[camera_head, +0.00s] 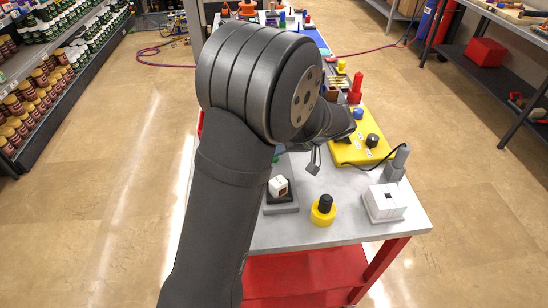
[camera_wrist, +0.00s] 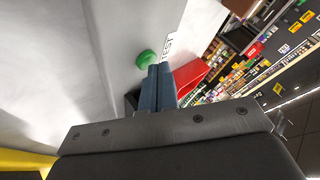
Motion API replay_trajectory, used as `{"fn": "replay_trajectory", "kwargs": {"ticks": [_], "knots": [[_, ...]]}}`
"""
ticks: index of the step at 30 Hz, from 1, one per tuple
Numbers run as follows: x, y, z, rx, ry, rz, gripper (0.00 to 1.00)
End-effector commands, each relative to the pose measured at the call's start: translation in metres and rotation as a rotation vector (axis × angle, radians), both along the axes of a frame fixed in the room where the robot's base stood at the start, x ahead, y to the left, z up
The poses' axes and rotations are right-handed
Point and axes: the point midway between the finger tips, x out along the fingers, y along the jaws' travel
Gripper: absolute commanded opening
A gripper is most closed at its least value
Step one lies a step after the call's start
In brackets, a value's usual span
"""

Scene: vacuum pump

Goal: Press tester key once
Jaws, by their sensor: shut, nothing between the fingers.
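The tester key, a round green button (camera_wrist: 146,59), shows in the wrist view on a pale panel beside a "TEST" label (camera_wrist: 167,47). My gripper (camera_wrist: 160,69) is shut and empty, with its blue-grey fingers close together. Its fingertips appear just below and right of the green key in that view. A gap or contact between them cannot be told for sure. In the head view my own arm covers much of the table's left side, and the key cannot be made out clearly there.
The grey table (camera_head: 300,235) holds a yellow box with knobs (camera_head: 357,150), a yellow part with a black top (camera_head: 323,210), a white block (camera_head: 385,202) and a small white cube on a dark base (camera_head: 278,186). A red part (camera_wrist: 190,76) lies beyond my fingers.

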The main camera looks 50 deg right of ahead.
Motion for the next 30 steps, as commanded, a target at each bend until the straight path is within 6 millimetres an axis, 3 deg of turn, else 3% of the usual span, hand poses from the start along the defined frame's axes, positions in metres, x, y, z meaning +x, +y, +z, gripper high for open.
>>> {"fn": "replay_trajectory", "kwargs": {"ticks": [18,30], "knots": [[0.000,0.000,-0.004,0.000,0.000,0.000,0.00],[0.000,0.000,0.012,0.000,0.000,0.000,0.00]]}}
